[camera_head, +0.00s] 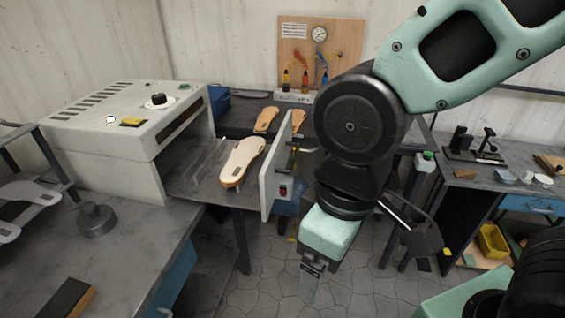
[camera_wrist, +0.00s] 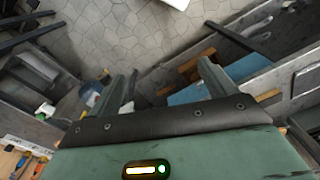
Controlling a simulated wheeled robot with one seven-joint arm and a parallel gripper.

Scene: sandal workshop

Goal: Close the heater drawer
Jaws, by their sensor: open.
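The heater (camera_head: 125,135) is a pale box on the left bench. Its drawer tray (camera_head: 190,180) is pulled out to the right, with a tan sandal sole (camera_head: 243,160) lying on it. The drawer's upright white front panel (camera_head: 272,180) stands at the tray's right end, with a dark handle partly hidden on its outer face. My gripper (camera_head: 311,285) points down to the right of the panel, apart from it and lower in the picture. In the wrist view its two fingers (camera_wrist: 167,85) are spread with nothing held between them.
A metal weight (camera_head: 96,220) stands on the left bench. Behind the drawer is a dark bench with more soles (camera_head: 266,119) and a pegboard (camera_head: 318,50). Another workbench (camera_head: 500,185) stands at the right. Tiled floor (camera_head: 350,290) shows open below my gripper.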

